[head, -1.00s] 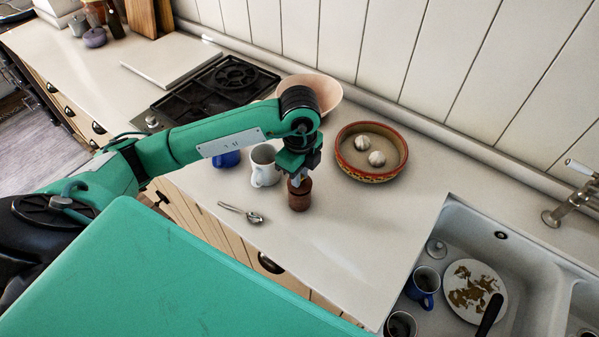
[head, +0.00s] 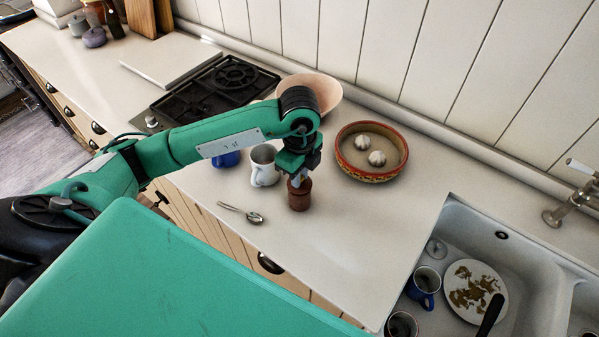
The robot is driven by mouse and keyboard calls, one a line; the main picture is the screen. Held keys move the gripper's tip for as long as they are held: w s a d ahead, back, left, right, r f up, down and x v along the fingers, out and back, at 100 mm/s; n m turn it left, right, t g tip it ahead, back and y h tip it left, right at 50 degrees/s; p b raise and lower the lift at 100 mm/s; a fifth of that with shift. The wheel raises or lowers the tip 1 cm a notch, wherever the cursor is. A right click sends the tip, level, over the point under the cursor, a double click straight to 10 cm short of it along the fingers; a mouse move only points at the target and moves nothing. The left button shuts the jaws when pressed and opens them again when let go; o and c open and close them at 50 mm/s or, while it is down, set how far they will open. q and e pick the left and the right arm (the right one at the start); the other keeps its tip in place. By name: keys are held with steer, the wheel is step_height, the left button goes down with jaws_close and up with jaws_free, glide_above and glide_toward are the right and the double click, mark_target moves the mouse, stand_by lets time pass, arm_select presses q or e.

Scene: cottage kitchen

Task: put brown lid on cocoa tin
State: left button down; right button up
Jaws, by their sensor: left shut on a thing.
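The cocoa tin (head: 299,202) is a small brown cylinder standing upright on the counter. The brown lid (head: 300,185) is at the top of the tin, between the fingertips of my left gripper (head: 297,180). The gripper points straight down and is shut on the lid. The lid looks level and meets the tin's top; at this size I cannot tell whether it is fully seated. My right gripper is not in view.
A patterned dish (head: 356,170) with garlic bulbs is right behind. A sink (head: 462,231) opens at the right; the counter between is clear.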

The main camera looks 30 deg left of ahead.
arm_select(q)
steer(key=shift+f+b, duration=0.35)
steer(key=shift+f, duration=0.15)
steer(key=c, duration=1.6)
jaws_free()
steer(key=shift+r, duration=0.2)
steer(key=shift+r+p, duration=0.25)
steer(key=shift+p, duration=0.1)
steer(key=shift+r+p, duration=1.35)
steer(key=shift+r, duration=0.65)
step_height(320, 180, up, 6)
steer(key=p, duration=0.4)
steer(key=shift+r, duration=0.15)
